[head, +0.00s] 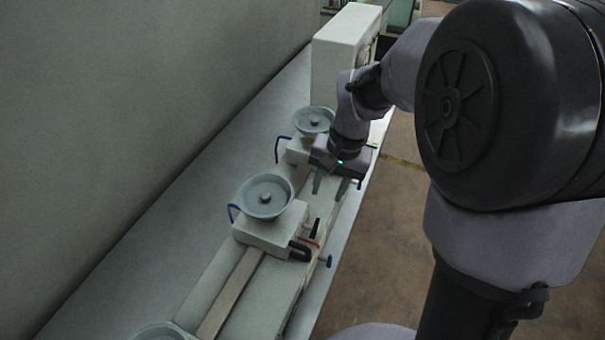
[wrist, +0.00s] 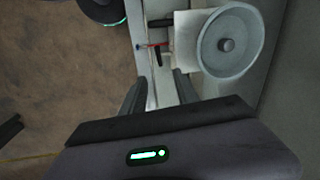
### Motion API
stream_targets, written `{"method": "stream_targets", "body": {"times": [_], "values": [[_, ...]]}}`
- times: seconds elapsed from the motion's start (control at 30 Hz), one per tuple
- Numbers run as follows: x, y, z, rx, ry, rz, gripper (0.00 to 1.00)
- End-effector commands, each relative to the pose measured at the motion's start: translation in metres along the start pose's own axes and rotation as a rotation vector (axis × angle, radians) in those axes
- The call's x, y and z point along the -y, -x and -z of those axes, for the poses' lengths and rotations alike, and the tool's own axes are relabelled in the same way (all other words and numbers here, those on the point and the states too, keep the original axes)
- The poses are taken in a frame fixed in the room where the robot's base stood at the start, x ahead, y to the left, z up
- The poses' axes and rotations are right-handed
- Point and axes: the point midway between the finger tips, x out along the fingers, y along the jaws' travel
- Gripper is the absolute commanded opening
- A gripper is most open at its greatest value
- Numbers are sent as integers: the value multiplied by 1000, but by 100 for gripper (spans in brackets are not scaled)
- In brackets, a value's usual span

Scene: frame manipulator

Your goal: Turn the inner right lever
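A frame fixture has a white block (head: 268,236) with a grey round dish on top. At the block's right side are a red lever (head: 308,241), an upright black lever (head: 315,228) and a blue-tipped handle (head: 329,261). The red lever also shows in the wrist view (wrist: 154,45), with a black piece (wrist: 160,22) beside it. I cannot tell for sure which is the inner right lever. My gripper (head: 330,187) is above the rail behind this block, apart from the levers. Its two fingers are spread with nothing between them, also in the wrist view (wrist: 160,90).
The near dish (head: 265,196) and a farther dish (head: 314,120) stand along the rail. Blue bent handles (head: 233,212) (head: 279,149) stick out on the left. A tall white housing (head: 340,55) is at the far end. Brown floor lies open to the right.

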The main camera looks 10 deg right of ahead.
Motion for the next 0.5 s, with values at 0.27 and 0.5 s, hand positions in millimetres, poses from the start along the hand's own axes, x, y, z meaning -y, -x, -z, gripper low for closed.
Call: {"method": "stream_targets", "body": {"times": [0.27,0.5], "values": [[-2,-83,-2,6,-1,-2,37],[-2,-136,-2,5,-2,-1,37]]}}
